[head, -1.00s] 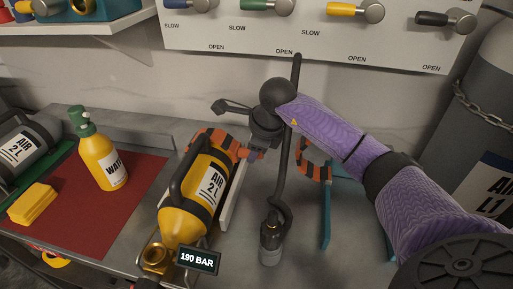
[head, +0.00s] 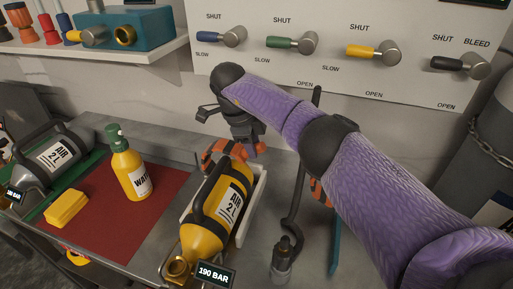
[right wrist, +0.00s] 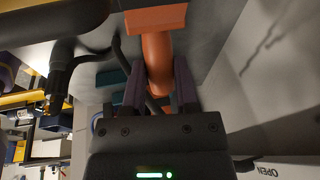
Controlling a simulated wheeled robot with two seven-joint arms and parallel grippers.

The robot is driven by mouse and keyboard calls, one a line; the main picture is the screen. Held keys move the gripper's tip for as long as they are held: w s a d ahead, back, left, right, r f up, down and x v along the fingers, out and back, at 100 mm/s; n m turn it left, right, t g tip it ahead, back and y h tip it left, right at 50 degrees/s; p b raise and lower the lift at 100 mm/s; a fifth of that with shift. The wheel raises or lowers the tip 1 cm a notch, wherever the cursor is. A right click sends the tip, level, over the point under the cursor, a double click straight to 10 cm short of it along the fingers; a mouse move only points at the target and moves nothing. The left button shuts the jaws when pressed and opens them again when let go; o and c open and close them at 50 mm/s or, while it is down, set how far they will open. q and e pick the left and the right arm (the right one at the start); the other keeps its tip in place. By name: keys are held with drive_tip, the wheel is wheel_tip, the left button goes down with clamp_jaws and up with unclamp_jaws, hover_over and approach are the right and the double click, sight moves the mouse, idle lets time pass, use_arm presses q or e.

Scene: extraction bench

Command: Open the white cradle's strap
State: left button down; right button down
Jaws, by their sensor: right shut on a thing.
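A yellow cylinder labelled AIR 2 L (head: 207,215) lies in the white cradle (head: 257,201), with the cradle's rim showing along its right side. The orange and black strap (head: 214,155) shows at the cylinder's far end, partly hidden by my right gripper. My right gripper (head: 254,152) points down at that end. In the right wrist view its fingers (right wrist: 160,95) are closed around an orange curved part of the strap (right wrist: 157,60). The rest of the strap and its fastening are hard to make out. My left gripper is not in view.
A yellow water bottle (head: 131,170) and yellow sponge (head: 66,208) are on the red mat (head: 150,222). A valve panel (head: 330,70) is behind.

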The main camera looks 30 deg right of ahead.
drive_tip(key=shift+c, duration=1.8)
unclamp_jaws()
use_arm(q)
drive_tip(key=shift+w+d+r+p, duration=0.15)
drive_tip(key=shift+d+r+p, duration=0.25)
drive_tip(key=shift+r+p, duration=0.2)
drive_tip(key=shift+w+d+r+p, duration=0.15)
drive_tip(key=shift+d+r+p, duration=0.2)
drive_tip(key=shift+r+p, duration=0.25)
use_arm(e)
drive_tip(key=v, duration=1)
